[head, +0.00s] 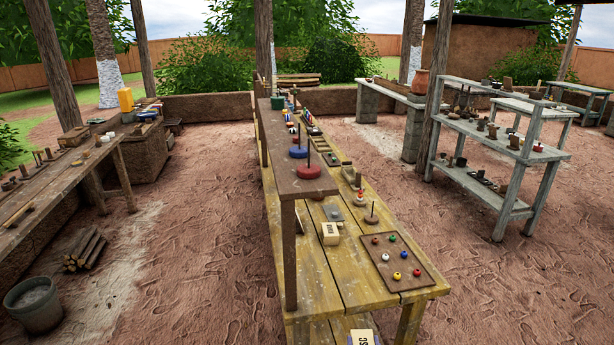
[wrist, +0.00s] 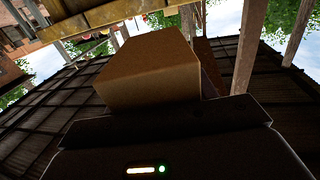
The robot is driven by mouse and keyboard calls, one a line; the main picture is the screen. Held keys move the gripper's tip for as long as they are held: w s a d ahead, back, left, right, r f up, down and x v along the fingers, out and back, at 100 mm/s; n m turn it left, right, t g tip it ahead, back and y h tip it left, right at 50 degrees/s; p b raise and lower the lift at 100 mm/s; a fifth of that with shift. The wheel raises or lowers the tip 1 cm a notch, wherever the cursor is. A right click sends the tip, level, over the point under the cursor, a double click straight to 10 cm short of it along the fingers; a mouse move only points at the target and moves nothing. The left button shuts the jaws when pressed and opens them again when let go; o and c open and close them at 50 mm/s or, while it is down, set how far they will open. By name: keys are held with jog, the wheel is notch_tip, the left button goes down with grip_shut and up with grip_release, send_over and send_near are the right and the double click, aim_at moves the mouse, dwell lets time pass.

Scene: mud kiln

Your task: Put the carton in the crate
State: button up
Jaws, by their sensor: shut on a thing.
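A plain brown carton (wrist: 148,72) fills the middle of the wrist view. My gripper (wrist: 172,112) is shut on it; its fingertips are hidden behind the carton. In the head view, the gripper does not show. A pale box with dark lettering (head: 362,337) is cut off by the bottom edge there, in front of the long table; I cannot tell whether it is the held carton. A smaller pale lettered box (head: 330,233) stands on the table. I cannot make out a crate in either view.
The long yellow wooden table (head: 345,262) has a raised brown shelf (head: 300,178) along its left side. A brown board with coloured knobs (head: 397,262) lies at its near right. A grey shelf rack (head: 500,200) stands right. The earth floor on both sides is mostly clear.

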jog(key=s+f, duration=0.3)
jog(key=f, duration=0.1)
jog(key=shift+s+a+f, duration=0.1)
jog(key=shift+s+f, duration=0.6)
